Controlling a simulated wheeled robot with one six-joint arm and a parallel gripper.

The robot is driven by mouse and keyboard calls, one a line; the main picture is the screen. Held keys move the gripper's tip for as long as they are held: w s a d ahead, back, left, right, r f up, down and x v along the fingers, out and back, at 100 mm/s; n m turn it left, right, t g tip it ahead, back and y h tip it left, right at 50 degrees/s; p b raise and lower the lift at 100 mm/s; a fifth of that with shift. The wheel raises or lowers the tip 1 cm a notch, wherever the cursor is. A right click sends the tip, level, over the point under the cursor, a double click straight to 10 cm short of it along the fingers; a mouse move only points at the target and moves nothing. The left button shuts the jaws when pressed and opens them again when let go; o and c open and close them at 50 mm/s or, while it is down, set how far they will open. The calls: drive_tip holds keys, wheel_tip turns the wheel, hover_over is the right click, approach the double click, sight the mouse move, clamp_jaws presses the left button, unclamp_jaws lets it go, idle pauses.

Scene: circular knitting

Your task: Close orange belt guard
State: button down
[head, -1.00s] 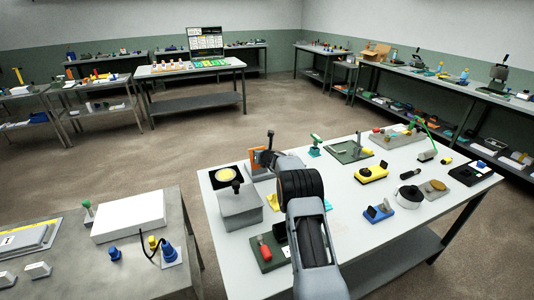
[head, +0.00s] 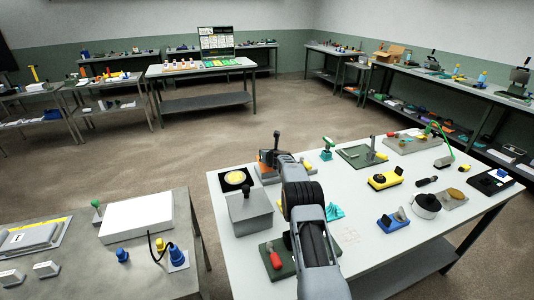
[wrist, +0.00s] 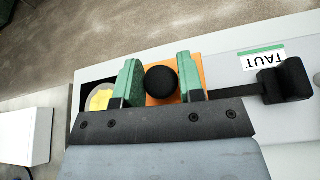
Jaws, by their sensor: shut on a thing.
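The orange belt guard (head: 263,159) is at the far left part of the near white table, partly hidden behind my arm in the head view. In the wrist view the orange guard (wrist: 153,99) lies under a round black knob (wrist: 161,80). My gripper (wrist: 160,84) has its green fingers on either side of that knob and is shut on it. In the head view my gripper (head: 270,158) is small and mostly covered by my wrist. The guard's hinge and lower edge are hidden.
A black lever handle (wrist: 284,80) and a TAUT label (wrist: 263,58) are right of the guard in the wrist view. A yellow disc on a black square (head: 236,179) and a grey box (head: 250,213) with a knob stand close to my arm.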

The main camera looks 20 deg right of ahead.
drive_tip(key=shift+w+a+f+p, duration=0.25)
drive_tip(key=shift+w+f+p, duration=0.05)
drive_tip(key=shift+w+f, duration=0.15)
drive_tip(key=shift+f, duration=0.25)
drive_tip(key=c, duration=1.2)
unclamp_jaws()
drive_tip(key=o, duration=0.3)
drive_tip(key=shift+w+a+f, duration=0.1)
drive_tip(key=shift+w+f, duration=0.05)
drive_tip(key=shift+o, duration=0.6)
drive_tip(key=shift+d, duration=0.3)
drive_tip(key=shift+s+r, duration=0.2)
